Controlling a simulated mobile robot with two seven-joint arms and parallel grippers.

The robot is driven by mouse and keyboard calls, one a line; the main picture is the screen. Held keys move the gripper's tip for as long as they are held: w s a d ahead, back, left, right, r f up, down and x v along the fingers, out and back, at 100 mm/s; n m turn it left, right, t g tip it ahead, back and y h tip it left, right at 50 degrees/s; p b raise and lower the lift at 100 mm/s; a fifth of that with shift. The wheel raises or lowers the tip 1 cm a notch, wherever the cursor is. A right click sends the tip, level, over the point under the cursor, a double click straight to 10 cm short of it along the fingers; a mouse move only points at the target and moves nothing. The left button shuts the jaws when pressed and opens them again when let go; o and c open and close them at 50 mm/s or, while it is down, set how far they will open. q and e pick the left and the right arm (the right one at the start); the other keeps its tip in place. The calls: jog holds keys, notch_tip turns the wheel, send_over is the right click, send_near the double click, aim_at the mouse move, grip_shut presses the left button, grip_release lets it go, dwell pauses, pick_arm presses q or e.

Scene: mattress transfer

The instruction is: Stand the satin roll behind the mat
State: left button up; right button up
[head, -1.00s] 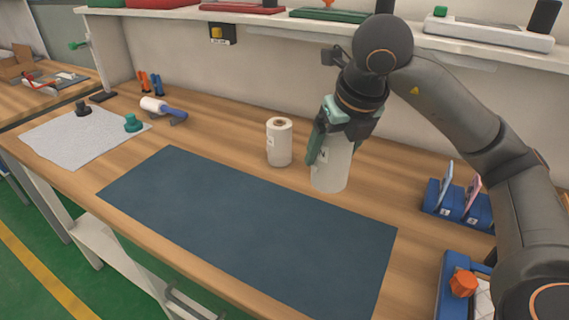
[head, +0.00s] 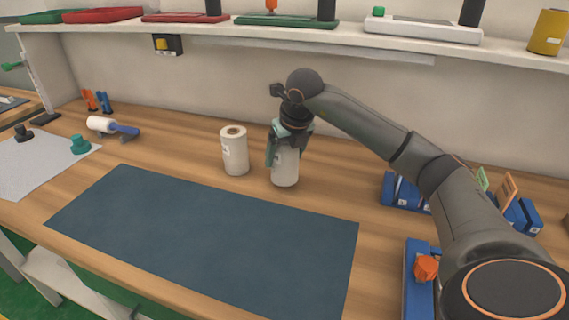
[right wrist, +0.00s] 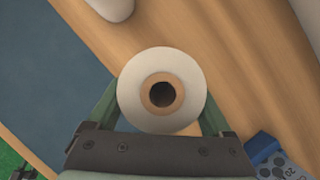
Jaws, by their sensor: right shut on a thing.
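The dark blue mat (head: 205,240) lies flat on the wooden bench. My right gripper (head: 284,152) is shut on an upright white roll (head: 286,174) behind the mat's right part. In the right wrist view the held roll (right wrist: 130,95) sits between both fingers, its brown core facing the camera. Its lower end is at or very near the bench; I cannot tell if it touches. A second white roll (head: 235,156) stands upright just left of it, apart from it. The labels are too small to read, so I cannot tell which is satin. My left gripper is out of view.
A small lint-roller-like tool (head: 112,126) on a stand and a grey sheet (head: 40,165) with knobs are at the left. Blue racks (head: 405,192) and a blue tray (head: 418,285) with an orange piece are at the right. A shelf (head: 345,42) runs above the bench.

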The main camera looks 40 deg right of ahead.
jog(key=shift+f, duration=1.2)
jog(key=shift+f, duration=0.1)
jog(key=shift+f, duration=0.15)
jog(key=o, duration=1.5)
jog(key=shift+s+r, duration=0.1)
jog(key=shift+r, duration=0.35)
jog(key=p+v, duration=0.1)
jog(key=v, duration=1)
jog(key=shift+s+r, duration=0.15)
jog(key=shift+r, duration=0.15)
jog(key=shift+a+f, duration=0.1)
